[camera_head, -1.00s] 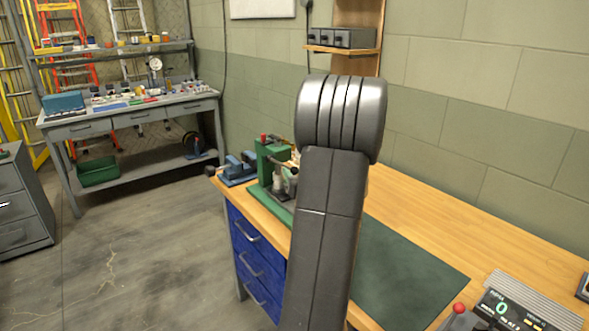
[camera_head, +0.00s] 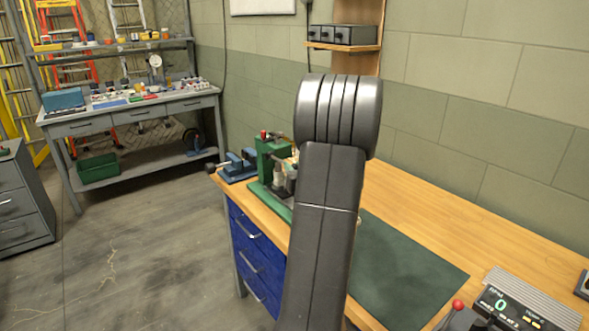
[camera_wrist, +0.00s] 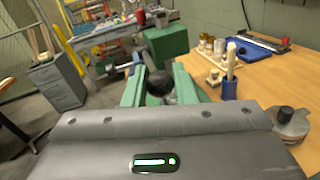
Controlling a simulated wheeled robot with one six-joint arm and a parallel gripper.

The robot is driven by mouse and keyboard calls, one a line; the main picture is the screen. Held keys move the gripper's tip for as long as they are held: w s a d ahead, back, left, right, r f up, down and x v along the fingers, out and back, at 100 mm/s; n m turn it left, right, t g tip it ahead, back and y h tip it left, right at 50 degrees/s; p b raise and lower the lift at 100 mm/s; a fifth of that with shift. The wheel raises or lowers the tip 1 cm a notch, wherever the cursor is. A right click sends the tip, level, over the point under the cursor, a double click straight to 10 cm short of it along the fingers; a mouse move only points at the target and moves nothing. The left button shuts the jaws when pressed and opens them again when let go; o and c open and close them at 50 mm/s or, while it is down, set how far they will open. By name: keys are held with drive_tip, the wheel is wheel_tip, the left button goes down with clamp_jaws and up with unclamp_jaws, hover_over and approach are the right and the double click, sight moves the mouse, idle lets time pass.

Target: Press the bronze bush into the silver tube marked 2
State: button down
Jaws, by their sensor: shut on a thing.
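The green press (camera_head: 268,158) stands at the far left end of the bench, and its green body also shows in the wrist view (camera_wrist: 166,45). In the wrist view my gripper (camera_wrist: 159,86) appears shut on a dark round knob (camera_wrist: 158,84), which lies between two green finger-like bars. Grey metal parts (camera_head: 279,176) stand at the press, partly hidden by my arm. Small cylinders, some pale and some brownish, stand on a wooden holder (camera_wrist: 212,55) right of the press. I cannot make out the bronze bush or any tube's number.
A blue vise (camera_head: 238,167) sits beyond the press. A blue holder with a wooden handle (camera_wrist: 230,88) and a round grey stand (camera_wrist: 292,124) are on the right in the wrist view. A dark green mat (camera_head: 405,268) lies clear; a control box (camera_head: 505,308) is front right.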

drive_tip(key=shift+f+b, duration=0.2)
drive_tip(key=shift+b, duration=0.1)
drive_tip(key=shift+f+b, duration=0.25)
drive_tip(key=shift+b, duration=0.75)
drive_tip(key=shift+r, duration=0.15)
drive_tip(key=c, duration=1.2)
unclamp_jaws()
drive_tip(key=shift+c, duration=0.2)
drive_tip(key=shift+s+d, duration=0.1)
drive_tip(key=b+v, duration=0.1)
drive_tip(key=v, duration=1.2)
drive_tip(key=shift+s+f+b, duration=0.3)
drive_tip(key=shift+f+b, duration=0.05)
